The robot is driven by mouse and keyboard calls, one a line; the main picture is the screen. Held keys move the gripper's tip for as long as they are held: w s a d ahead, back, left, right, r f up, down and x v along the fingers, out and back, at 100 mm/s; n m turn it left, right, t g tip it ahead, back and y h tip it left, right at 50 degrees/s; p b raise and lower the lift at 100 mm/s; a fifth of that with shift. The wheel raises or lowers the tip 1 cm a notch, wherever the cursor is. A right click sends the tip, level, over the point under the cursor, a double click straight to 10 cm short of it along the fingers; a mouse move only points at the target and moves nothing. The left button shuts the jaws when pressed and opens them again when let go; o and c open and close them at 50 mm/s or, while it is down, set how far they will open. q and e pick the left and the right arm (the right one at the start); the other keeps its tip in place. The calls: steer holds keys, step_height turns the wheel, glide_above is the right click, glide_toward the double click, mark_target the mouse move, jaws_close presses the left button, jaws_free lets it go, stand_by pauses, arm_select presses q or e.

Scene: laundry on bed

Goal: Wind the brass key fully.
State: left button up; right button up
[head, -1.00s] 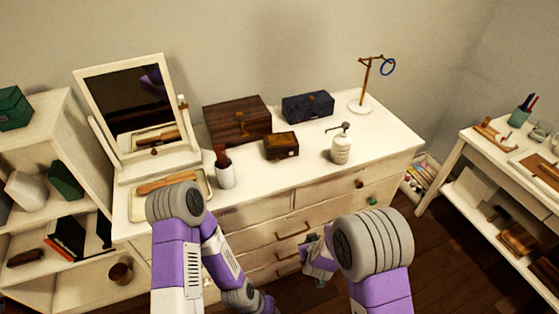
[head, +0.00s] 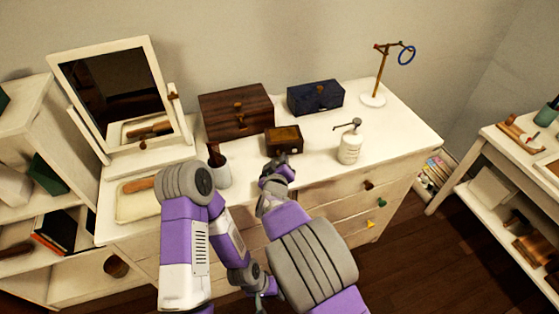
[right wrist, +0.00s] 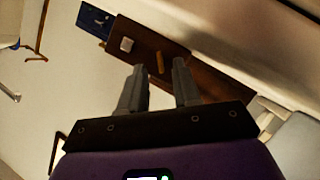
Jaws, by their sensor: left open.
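A small wooden box (head: 283,139) stands on the white dresser top, with a small pale spot on its front that may be the brass key; I cannot make out the key's shape. My right gripper (head: 278,164) is just in front of this box in the head view, apparently apart from it. In the right wrist view its two fingers (right wrist: 157,88) are spread with nothing between them. My left gripper (head: 266,288) hangs low in front of the dresser drawers, open and empty, partly hidden by my arms.
Behind the small box are a larger dark wooden chest (head: 236,112) and a blue box (head: 315,97). A white pump bottle (head: 350,148) stands to the right, a cup (head: 219,172) to the left. A mirror (head: 118,92), tray (head: 135,205) and ring stand (head: 380,75) also occupy the dresser.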

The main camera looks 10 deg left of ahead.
steer(key=shift+x, duration=1)
jaws_close()
steer(key=shift+w+d+m+g+y+b, duration=0.1)
steer(key=shift+m+g+y+b, duration=0.4)
steer(key=shift+m, duration=0.5)
steer(key=shift+d+r+m+g+y+b, duration=0.15)
steer(key=shift+m+g+y+b, duration=0.15)
steer(key=shift+m+y+b, duration=0.85)
steer(key=shift+m+b, duration=0.25)
steer(key=shift+b, duration=0.1)
